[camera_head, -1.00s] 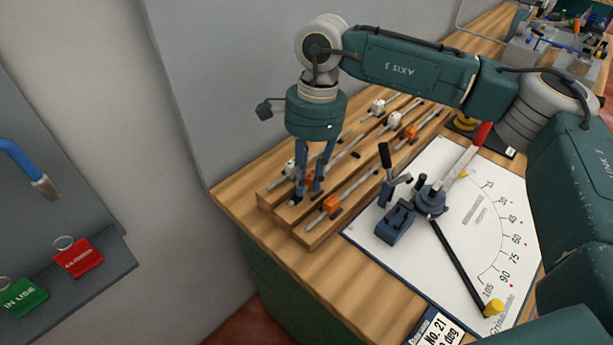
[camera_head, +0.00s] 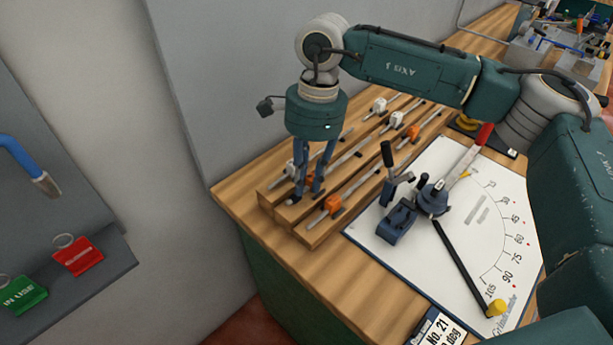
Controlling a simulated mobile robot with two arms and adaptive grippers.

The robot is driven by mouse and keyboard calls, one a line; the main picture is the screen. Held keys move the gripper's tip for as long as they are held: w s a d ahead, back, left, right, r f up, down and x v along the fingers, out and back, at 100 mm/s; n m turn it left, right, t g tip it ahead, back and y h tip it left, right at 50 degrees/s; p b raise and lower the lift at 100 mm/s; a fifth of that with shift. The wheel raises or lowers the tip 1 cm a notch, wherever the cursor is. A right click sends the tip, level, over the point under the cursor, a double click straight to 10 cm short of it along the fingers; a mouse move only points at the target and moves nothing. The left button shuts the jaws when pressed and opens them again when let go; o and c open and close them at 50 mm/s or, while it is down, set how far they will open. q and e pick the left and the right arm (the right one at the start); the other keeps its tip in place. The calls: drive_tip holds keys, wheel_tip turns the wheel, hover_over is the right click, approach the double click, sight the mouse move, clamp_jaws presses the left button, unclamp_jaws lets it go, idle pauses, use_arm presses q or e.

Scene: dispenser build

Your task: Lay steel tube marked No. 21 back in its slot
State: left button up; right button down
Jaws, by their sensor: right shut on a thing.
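My right gripper (camera_head: 304,192) points straight down over the left end of the wooden slotted rack (camera_head: 310,236). Its two blue fingers are shut on a steel tube (camera_head: 293,201), whose near end shows by the fingertips. The tube lies low, at or just above the rack; I cannot tell whether it touches the slot. The fingers hide part of it, and its number cannot be read. My left gripper is not in view.
A bending tool with a black lever (camera_head: 387,155) stands on a white angle board (camera_head: 480,215) to the right. A grey wall rises behind.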

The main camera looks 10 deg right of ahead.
drive_tip(key=shift+f+b, duration=0.6)
drive_tip(key=shift+f, duration=0.15)
drive_tip(key=c, duration=1.5)
unclamp_jaws()
drive_tip(key=shift+r, duration=0.1)
drive_tip(key=shift+o, duration=0.6)
drive_tip(key=shift+r, duration=0.1)
drive_tip(key=shift+r+p, duration=1.75)
drive_tip(key=shift+r, duration=1.65)
drive_tip(key=shift+f, duration=0.1)
